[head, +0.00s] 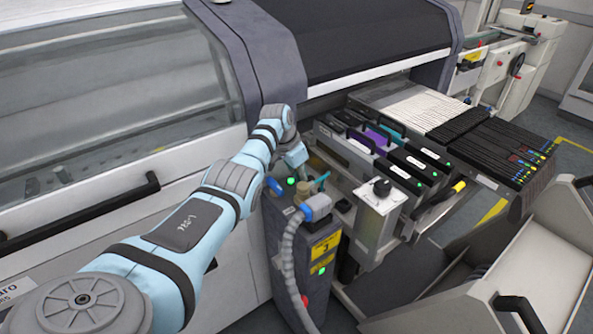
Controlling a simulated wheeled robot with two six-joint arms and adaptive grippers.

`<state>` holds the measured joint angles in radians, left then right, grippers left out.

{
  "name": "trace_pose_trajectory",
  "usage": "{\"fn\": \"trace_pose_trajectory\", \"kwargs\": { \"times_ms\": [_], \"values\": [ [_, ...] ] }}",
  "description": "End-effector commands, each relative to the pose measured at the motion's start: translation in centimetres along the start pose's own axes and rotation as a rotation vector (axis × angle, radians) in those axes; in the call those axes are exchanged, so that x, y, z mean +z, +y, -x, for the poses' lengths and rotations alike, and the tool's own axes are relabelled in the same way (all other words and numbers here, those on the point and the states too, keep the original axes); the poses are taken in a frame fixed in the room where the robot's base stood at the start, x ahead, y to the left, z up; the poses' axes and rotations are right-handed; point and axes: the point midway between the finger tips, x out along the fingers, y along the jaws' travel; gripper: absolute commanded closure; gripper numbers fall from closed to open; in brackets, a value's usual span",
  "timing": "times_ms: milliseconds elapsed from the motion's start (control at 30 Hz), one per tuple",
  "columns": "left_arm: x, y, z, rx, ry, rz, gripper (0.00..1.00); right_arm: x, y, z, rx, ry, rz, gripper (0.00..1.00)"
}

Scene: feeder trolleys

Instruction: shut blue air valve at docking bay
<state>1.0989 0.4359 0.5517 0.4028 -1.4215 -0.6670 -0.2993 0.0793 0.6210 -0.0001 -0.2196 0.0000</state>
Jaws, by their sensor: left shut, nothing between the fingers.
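The docking bay is a dark grey box (287,238) with a yellow label and green lights, at the middle of the head view. A small blue piece (273,187) stands at the left of its top, and a teal piece (322,181) at the right. I cannot tell for sure which is the valve handle, nor its exact position. My left gripper (298,160) points down just above and behind the box top, shut and empty. Its fingertips are small and partly hidden; whether they touch anything is unclear. My right gripper is out of view.
A grey hose (289,255) with a blue collar curves down the box front. A silver box with a black knob (380,205) stands to the right. Several feeders (412,163) fill the bank behind it. The machine's hood (350,35) overhangs at the back.

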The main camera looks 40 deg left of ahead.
Motion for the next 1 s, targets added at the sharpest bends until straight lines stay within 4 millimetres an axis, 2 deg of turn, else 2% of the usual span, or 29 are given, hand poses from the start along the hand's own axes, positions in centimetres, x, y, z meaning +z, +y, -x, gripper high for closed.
{"fn": "trace_pose_trajectory", "kwargs": {
  "times_ms": [100, 300, 1000],
  "values": [
    [1.6, -0.2, 0.9, -0.005, -0.002, 0.000, 1.00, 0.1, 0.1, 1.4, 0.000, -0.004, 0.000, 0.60],
    [3.5, -0.1, 1.5, -0.003, -0.001, 0.001, 1.00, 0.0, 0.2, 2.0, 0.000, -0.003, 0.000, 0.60],
    [3.9, 0.1, 1.7, 0.014, 0.000, -0.043, 1.00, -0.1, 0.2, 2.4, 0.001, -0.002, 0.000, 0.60]
  ]
}}
